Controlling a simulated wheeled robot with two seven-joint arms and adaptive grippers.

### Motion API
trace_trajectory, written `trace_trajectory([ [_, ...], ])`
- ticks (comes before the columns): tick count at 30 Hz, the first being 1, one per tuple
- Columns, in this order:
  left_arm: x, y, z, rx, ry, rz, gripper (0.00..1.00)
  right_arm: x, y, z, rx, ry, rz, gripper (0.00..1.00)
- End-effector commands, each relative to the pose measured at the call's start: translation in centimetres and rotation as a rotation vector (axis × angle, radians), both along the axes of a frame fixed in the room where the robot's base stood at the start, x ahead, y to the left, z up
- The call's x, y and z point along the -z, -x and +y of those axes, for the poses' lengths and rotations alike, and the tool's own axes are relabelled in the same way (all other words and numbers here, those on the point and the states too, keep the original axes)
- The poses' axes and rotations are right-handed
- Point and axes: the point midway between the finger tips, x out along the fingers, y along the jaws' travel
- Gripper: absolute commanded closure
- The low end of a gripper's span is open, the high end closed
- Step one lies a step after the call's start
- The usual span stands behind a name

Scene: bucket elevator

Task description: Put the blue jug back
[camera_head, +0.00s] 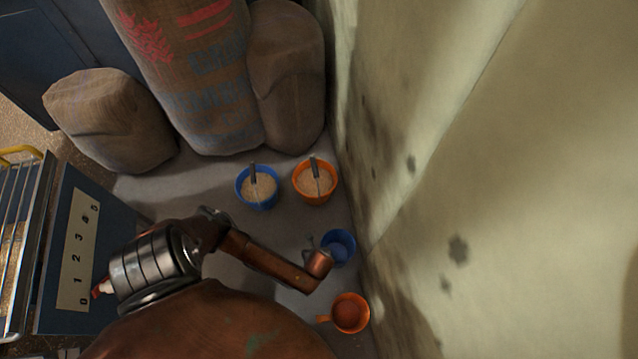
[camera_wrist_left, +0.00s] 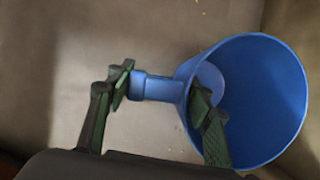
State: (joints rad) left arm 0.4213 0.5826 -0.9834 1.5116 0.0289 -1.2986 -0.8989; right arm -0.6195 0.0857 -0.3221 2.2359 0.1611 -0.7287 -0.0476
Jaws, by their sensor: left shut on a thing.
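The blue jug (camera_head: 339,247) is beside the foot of the pale wall in the head view, and it looks empty. In the left wrist view the jug (camera_wrist_left: 262,100) fills the right side, its mouth facing the camera and its handle (camera_wrist_left: 155,87) pointing left. My left gripper (camera_wrist_left: 163,90) is shut on that handle, one finger at its outer end and the other by the jug's wall. In the head view my left gripper (camera_head: 315,246) is small and partly hidden by my arm. I cannot tell whether the jug touches the floor. My right gripper is not in view.
An orange jug (camera_head: 350,313) stands near the blue one. A blue bucket (camera_head: 257,188) and an orange bucket (camera_head: 315,181) hold grain, each with a scoop. Sacks (camera_head: 190,75) stand behind. The pale wall (camera_head: 440,150) bounds the right. Grey floor (camera_head: 220,270) is partly clear.

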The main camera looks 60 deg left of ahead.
Motion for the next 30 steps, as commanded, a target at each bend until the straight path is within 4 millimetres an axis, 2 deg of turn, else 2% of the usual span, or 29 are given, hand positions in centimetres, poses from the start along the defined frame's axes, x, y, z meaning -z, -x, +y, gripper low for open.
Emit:
trace_trajectory([
  [11,0.25,-0.09,-0.04,0.000,0.000,-0.002,1.00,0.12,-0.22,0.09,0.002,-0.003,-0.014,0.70],
  [12,0.34,-0.05,-0.04,0.000,0.000,-0.001,0.52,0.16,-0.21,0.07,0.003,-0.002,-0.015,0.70],
  [20,0.31,-0.05,-0.04,0.000,0.000,-0.001,0.35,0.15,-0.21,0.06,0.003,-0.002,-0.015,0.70],
  [30,-0.11,-0.06,-0.09,0.000,0.000,-0.003,0.35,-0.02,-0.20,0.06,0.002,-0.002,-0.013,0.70],
])
